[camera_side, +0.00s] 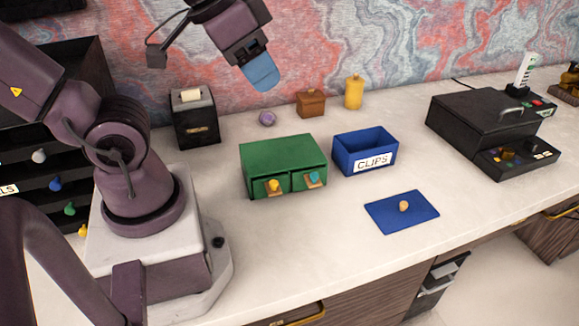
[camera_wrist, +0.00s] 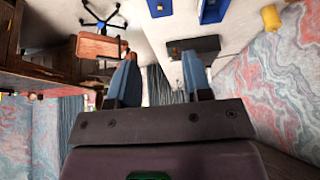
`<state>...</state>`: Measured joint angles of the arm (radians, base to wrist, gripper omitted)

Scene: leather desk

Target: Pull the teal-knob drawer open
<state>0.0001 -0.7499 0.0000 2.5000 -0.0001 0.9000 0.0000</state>
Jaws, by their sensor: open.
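A green drawer box (camera_side: 282,156) stands on the white desk, with two small drawers side by side in its front. The right drawer has a teal knob (camera_side: 314,177) and the left has a yellow knob (camera_side: 273,185). Both drawers look shut. My gripper (camera_side: 262,76) is high above and behind the box in the side view, apart from everything. In the wrist view my gripper (camera_wrist: 160,85) shows two blue fingers spread apart with nothing between them. The green box and its knobs cannot be made out in the wrist view.
A blue bin labelled CLIPS (camera_side: 366,153) stands close to the right of the green box. A blue lid with a tan knob (camera_side: 402,211) lies in front of it. A black machine (camera_side: 489,125) is at right. The desk before the drawers is clear.

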